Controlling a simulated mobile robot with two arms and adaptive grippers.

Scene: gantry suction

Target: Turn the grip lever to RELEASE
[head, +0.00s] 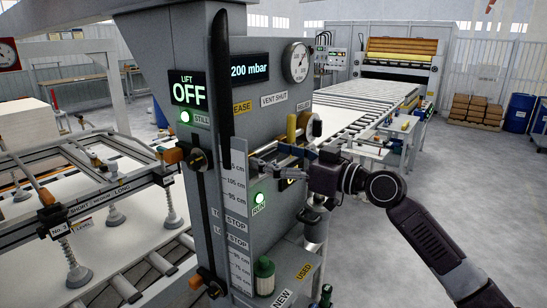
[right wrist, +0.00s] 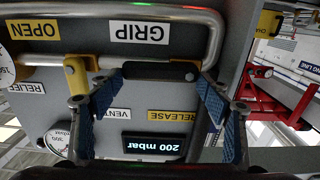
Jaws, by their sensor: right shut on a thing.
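The grip lever (right wrist: 160,70) is a short black bar in the right wrist view, which shows the panel upside down. It lies level in the picture, between the white GRIP label (right wrist: 140,32) and the yellow RELEASE label (right wrist: 171,116). My right gripper (right wrist: 160,88) has its two blue-padded fingers at the two ends of the lever and is shut on it. In the head view my right gripper (head: 270,165) reaches in from the right to the grey control column (head: 222,130); the lever itself is hard to make out there. My left gripper is not in view.
A metal guard rail (right wrist: 213,35) and a yellow valve handle (right wrist: 77,76) are close to the lever. The pressure display (head: 250,70) reads 200 mbar. A suction frame (head: 100,190) stands at the left, a roller conveyor (head: 375,105) behind.

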